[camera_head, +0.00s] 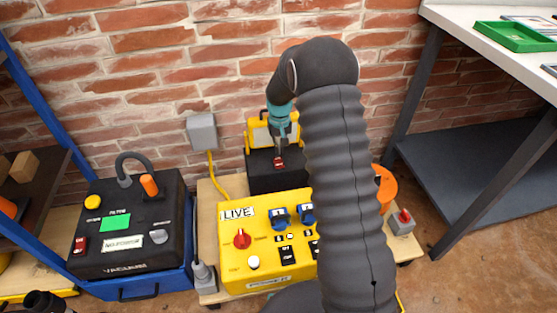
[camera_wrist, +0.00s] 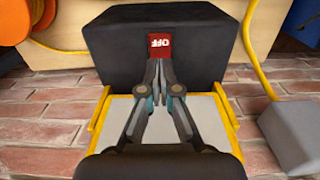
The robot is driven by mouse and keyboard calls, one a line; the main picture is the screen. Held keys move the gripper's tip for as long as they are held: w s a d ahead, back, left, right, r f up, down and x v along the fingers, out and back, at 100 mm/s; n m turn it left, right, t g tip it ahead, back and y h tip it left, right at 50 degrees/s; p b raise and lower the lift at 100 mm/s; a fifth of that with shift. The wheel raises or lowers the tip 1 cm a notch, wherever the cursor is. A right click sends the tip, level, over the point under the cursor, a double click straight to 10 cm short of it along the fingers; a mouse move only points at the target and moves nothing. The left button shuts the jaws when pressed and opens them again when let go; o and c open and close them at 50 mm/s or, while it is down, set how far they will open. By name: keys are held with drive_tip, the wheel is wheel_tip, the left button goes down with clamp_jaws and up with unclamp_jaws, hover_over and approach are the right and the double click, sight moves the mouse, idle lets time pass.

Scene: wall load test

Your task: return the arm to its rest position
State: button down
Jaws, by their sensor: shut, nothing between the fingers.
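My arm, in a dark ribbed sleeve, reaches over the yellow "LIVE" panel (camera_head: 262,267) in the head view and bends down towards the wall. My gripper (camera_head: 280,151) is shut and empty, with its tips at the red switch of a black box (camera_head: 266,181). In the wrist view the closed fingertips of my gripper (camera_wrist: 159,63) point at the red switch (camera_wrist: 160,44), marked "OFF" and upside down there. The tips are at its near edge; I cannot tell whether they touch it. The black box (camera_wrist: 112,40) is dark and boxy, beside a yellow-framed light panel (camera_wrist: 97,113).
A black "VACUUM" unit (camera_head: 115,255) stands at the left by a blue rack post (camera_head: 40,95). A grey wall socket (camera_head: 202,131) feeds a yellow cable. A workbench (camera_head: 490,45) stands right. An orange reel (camera_head: 386,186) and a small red-button box (camera_head: 402,222) are beside my arm.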

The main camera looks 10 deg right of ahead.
drive_tip(key=shift+r, duration=0.45)
drive_tip(key=s+r+t, duration=0.2)
drive_tip(key=s+r, duration=0.7)
drive_tip(key=s, duration=0.3)
drive_tip(key=s+r+t, duration=0.1)
drive_tip(key=s+r, duration=0.8)
drive_tip(key=s, duration=0.4)
drive_tip(key=s+r+t, duration=0.2)
drive_tip(key=s+r, duration=0.7)
drive_tip(key=s, duration=0.4)
drive_tip(key=shift+s+r+t, duration=0.25)
drive_tip(key=shift+t, duration=0.05)
